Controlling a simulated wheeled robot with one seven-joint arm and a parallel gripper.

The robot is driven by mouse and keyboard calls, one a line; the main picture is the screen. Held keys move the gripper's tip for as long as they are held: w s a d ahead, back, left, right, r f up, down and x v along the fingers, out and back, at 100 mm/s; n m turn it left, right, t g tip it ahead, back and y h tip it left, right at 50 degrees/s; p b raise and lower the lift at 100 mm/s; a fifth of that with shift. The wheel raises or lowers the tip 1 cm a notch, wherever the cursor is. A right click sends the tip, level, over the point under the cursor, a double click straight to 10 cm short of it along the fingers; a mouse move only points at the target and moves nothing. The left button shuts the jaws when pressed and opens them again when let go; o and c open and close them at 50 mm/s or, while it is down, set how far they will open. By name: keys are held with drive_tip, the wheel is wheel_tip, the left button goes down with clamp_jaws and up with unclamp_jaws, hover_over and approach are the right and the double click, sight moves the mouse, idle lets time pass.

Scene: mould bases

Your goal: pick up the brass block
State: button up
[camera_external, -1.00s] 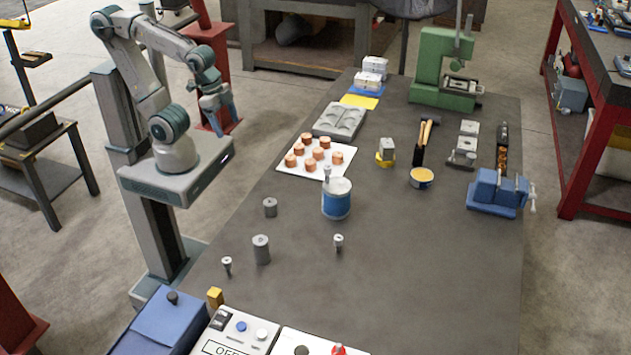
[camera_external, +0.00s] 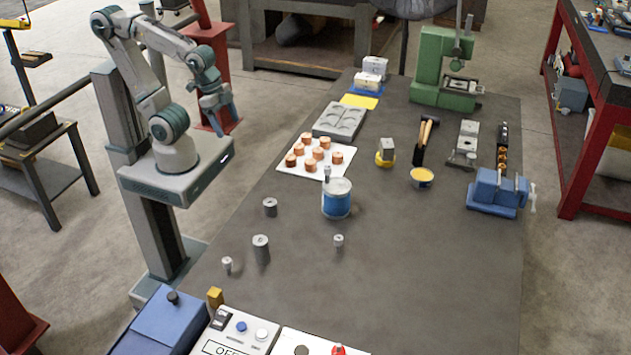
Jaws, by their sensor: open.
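A small brass-coloured block (camera_external: 215,297) stands upright at the near left part of the bench, just behind the white control box and beside the blue box. My gripper (camera_external: 218,122) is raised at the upper left, fingers pointing down, off the left edge of the bench. It is open, with nothing seen between its fingers, and far from the brass block.
Grey metal cylinders (camera_external: 261,249) stand between the block and a blue-and-white can (camera_external: 336,199). Copper pieces (camera_external: 311,152) sit on a white sheet. A control box (camera_external: 238,332) and blue box (camera_external: 160,322) flank the block. The bench's near right is clear.

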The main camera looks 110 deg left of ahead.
drive_tip(key=c, duration=0.6)
